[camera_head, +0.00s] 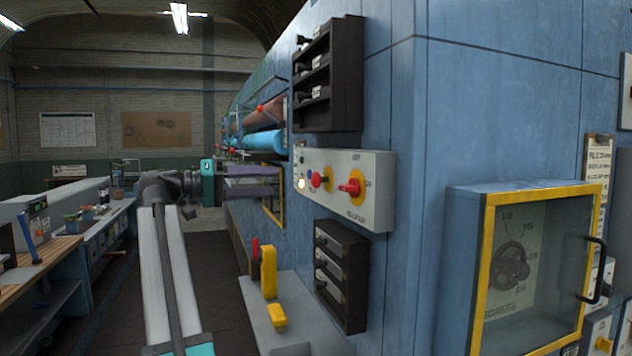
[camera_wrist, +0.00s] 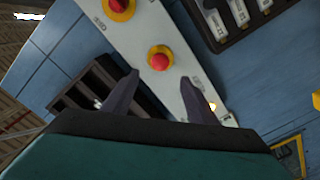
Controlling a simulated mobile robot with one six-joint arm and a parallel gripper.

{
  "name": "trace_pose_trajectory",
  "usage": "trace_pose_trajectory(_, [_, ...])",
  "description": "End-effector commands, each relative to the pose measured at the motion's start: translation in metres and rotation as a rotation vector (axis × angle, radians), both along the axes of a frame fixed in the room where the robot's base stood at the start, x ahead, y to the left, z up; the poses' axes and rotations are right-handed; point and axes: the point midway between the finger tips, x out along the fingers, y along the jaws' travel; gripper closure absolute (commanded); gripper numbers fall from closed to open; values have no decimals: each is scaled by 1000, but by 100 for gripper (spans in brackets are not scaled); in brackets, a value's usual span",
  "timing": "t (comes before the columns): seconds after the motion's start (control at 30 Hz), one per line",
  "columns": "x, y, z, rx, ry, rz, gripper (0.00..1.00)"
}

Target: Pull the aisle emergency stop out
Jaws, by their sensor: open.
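A red mushroom button on a yellow ring (camera_head: 317,180) sits on a light grey control box (camera_head: 375,208) on the blue cabinet. In the wrist view the same red button (camera_wrist: 159,61) shows just beyond and between my fingertips, apart from them. A second red control on a yellow ring (camera_head: 351,188) sits to its right; it shows at the top of the wrist view (camera_wrist: 119,6). I cannot read which label marks the aisle stop. My gripper (camera_head: 284,181) is open and empty, left of the control box, its two purple fingers apart.
Black racks sit above (camera_head: 328,80) and below (camera_head: 341,275) the box. A yellow lever (camera_head: 268,270) stands on a grey plate below. A yellow-framed glass cabinet (camera_head: 530,260) protrudes at right. Workbenches line the left side; the dark aisle floor between is clear.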

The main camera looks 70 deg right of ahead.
Motion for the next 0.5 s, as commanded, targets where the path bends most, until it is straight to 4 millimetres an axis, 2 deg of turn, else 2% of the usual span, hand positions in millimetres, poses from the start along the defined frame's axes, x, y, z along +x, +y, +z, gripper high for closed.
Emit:
trace_pose_trajectory(0.27, [-8, -6, 0, 1, 0, -1, 47])
trace_pose_trajectory(0.5, [-29, -23, 1, 1, 0, -2, 47])
